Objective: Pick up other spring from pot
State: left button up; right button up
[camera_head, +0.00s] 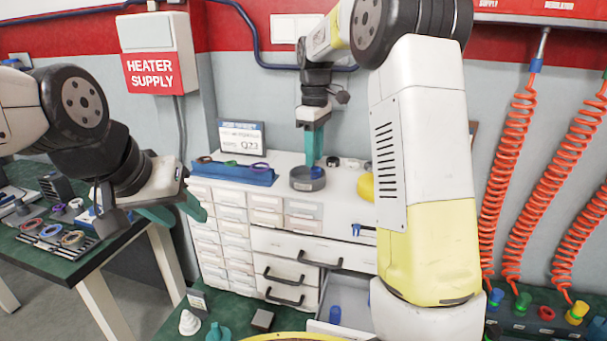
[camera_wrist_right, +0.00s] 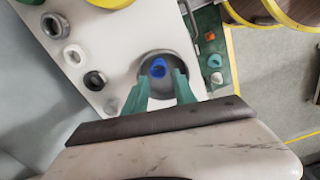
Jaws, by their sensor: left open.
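The grey round pot (camera_head: 304,184) stands on the white top of the drawer cabinet. In the right wrist view the pot (camera_wrist_right: 177,58) holds a blue spring (camera_wrist_right: 158,68). My right gripper (camera_head: 313,164) points down over the pot, its teal fingertips at the pot. In the right wrist view its two fingers (camera_wrist_right: 162,78) are apart, one on each side of the spring, and do not appear to grip it. My left gripper (camera_head: 178,214) is open and empty at the left, beside the cabinet. The head view does not show clearly how deep the right fingers reach.
A blue tray (camera_head: 233,174) with rings and a small display (camera_head: 242,138) stand left of the pot. Several rings lie right of it, near a yellow object (camera_head: 365,187). A lower drawer (camera_head: 343,329) is open with a blue part (camera_head: 335,314) inside. Orange coiled hoses (camera_head: 508,180) hang at right.

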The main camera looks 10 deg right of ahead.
aim_at(315, 168)
notch_tip(315, 168, down, 6)
jog(key=shift+d+r, duration=0.1)
jog(key=shift+d, duration=0.05)
grip_shut()
